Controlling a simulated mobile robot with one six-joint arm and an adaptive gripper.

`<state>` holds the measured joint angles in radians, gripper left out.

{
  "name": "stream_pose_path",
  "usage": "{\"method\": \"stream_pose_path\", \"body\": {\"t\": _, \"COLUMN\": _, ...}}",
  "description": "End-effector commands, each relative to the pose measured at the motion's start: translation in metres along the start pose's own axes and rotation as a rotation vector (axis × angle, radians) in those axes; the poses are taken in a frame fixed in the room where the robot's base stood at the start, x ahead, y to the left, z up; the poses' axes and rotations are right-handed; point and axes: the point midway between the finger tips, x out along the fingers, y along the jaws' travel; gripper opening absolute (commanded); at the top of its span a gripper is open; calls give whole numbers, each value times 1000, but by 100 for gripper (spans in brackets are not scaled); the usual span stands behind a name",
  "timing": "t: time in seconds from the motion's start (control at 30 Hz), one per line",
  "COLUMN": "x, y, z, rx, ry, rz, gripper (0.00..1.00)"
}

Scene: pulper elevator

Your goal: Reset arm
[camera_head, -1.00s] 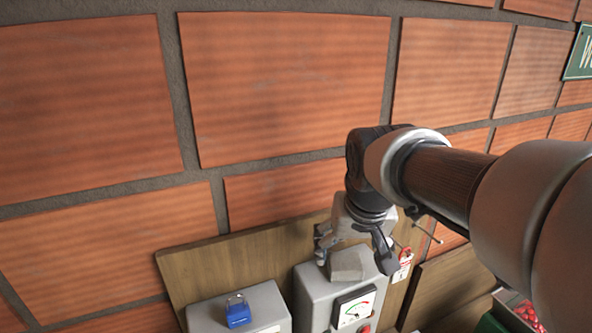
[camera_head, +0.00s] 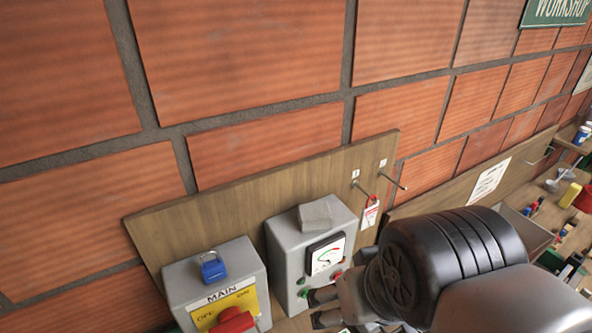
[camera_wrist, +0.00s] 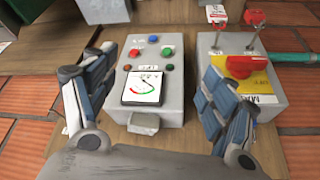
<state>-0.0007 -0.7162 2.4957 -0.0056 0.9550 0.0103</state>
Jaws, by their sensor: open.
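My gripper (camera_wrist: 150,108) is open and empty in the wrist view, with its two fingers spread to either side of a grey control box (camera_wrist: 173,55). Its fingertips also show in the head view (camera_head: 322,308), low beside the same box (camera_head: 285,245). The box has a gauge (camera_head: 325,254), coloured buttons and a small grey block (camera_head: 315,215) on its top. My arm fills the lower right of the head view and hides part of the bench.
A MAIN switch box (camera_head: 185,285) with a red knob (camera_head: 233,321) stands left, a blue padlock (camera_head: 212,266) on top. A wooden backboard (camera_head: 230,204) has two pegs and a red tag (camera_head: 370,212). A brick wall stands behind. Tools clutter the right bench.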

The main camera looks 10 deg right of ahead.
Motion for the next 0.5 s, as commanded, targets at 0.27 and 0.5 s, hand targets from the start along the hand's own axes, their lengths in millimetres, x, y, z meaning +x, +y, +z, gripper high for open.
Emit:
{"method": "stream_pose_path", "body": {"t": 0.27, "x": 7, "y": 0, "z": 16, "rx": -5, "ry": 2, "rz": -2, "gripper": 78}}
{"method": "stream_pose_path", "body": {"t": 0.5, "x": 15, "y": 0, "z": 19, "rx": -5, "ry": 1, "rz": -2, "gripper": 78}}
